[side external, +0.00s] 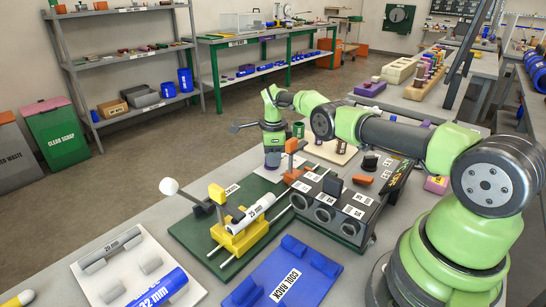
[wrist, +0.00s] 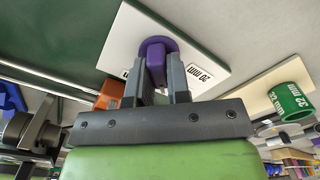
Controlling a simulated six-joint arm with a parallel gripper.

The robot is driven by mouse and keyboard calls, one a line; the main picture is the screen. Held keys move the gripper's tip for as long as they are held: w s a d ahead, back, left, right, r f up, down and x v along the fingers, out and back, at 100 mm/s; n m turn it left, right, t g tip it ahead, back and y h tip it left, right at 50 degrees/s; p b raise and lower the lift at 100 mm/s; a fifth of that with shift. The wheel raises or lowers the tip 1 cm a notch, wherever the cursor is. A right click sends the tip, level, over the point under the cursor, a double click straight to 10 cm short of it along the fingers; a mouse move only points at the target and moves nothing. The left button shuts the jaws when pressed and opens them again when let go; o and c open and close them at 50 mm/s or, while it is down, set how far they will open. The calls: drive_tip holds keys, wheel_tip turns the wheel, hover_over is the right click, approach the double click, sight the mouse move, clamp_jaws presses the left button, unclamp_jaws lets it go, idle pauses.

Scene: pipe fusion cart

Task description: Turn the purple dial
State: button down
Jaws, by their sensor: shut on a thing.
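The purple dial (wrist: 157,52) shows in the wrist view, with a round base and a raised grip on a white plate (wrist: 128,30). My gripper (wrist: 158,80) is shut on the dial's raised grip, one dark finger on each side. A label reading 20 mm (wrist: 199,76) lies beside it on the plate. In the side view my gripper (side external: 273,160) points down behind the green fusion board (side external: 190,232). I cannot make out the dial there.
A green 32 mm ring (wrist: 290,103) stands on a pale board to the right in the wrist view. An orange part (wrist: 108,94) is close to my left finger. In the side view a dark socket block (side external: 335,213) and a yellow clamp (side external: 238,238) stand nearby.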

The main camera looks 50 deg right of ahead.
drive_tip(key=shift+a, duration=0.15)
drive_tip(key=c, duration=1.1)
unclamp_jaws()
